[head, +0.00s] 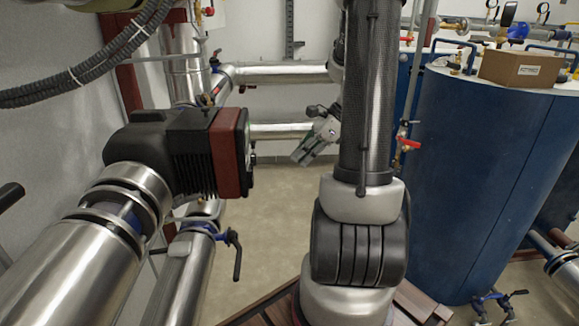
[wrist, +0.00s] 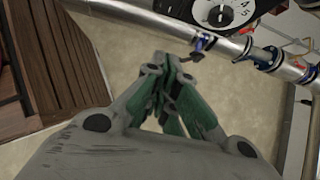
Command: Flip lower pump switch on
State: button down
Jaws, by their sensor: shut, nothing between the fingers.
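My gripper (head: 303,155) hangs in the middle of the head view, to the right of a large black pump with a red face (head: 228,152) and apart from it. In the wrist view my gripper (wrist: 168,62) has its green-sided fingers together, with nothing between them. Beyond the fingertips, at the top edge, is a black and white dial (wrist: 222,12) with numbers, partly cut off. I cannot tell whether it belongs to the lower pump. I cannot make out the pump switch or its position in either view.
Silver pipes cross behind my gripper, and a thick pipe (head: 78,262) fills the lower left. A blue tank (head: 480,180) with a cardboard box (head: 522,69) on top stands at right. Bare floor (head: 268,205) lies between.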

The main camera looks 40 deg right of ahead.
jog(key=shift+s+d+r, duration=0.25)
jog(key=shift+d+r, duration=0.1)
jog(key=w+a+f, duration=0.6)
jog(key=a+f, duration=0.1)
jog(key=a, duration=0.2)
jog(key=shift+a+f, duration=0.15)
jog(key=shift+f, duration=0.1)
dwell(0.5)
